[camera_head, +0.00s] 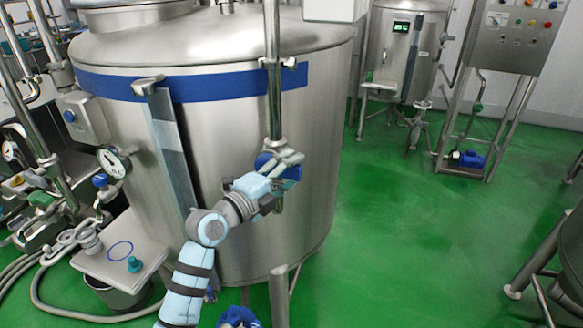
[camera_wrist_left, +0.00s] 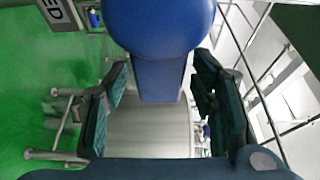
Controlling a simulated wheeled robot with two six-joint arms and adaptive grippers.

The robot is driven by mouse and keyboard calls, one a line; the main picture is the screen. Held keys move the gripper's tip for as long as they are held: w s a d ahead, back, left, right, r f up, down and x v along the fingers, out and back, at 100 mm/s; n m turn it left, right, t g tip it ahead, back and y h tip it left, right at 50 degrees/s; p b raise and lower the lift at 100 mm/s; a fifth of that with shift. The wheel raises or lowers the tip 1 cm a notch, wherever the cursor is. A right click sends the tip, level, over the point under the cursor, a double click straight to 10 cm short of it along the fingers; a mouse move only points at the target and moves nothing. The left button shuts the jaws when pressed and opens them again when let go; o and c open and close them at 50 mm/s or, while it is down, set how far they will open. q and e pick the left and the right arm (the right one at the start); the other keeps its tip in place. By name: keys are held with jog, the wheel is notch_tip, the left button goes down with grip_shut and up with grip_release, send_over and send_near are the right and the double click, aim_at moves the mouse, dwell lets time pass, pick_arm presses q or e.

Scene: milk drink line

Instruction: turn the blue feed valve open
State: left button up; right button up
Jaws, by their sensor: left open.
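The blue feed valve handle (camera_head: 264,161) is on the vertical steel pipe in front of the large tank, partly hidden by my left gripper (camera_head: 286,166). In the left wrist view the blue handle (camera_wrist_left: 160,30) fills the top middle, with a broad rounded end and a narrower part reaching down between the fingers. My left gripper (camera_wrist_left: 162,72) is open, with dark ribbed finger pads to either side of the handle. A gap shows on both sides, and I cannot tell that either finger touches it. My right gripper is not in view.
The large steel tank (camera_head: 230,125) with a blue band stands right behind the valve pipe (camera_head: 273,70). A round gauge (camera_head: 113,161) and a small steel shelf (camera_head: 120,255) are at left. A control panel (camera_head: 515,38) stands at back right. The green floor (camera_head: 400,240) at right is clear.

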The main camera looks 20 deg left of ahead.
pick_arm(q)
jog(key=shift+w, duration=0.3)
jog(key=shift+c, duration=0.2)
grip_shut()
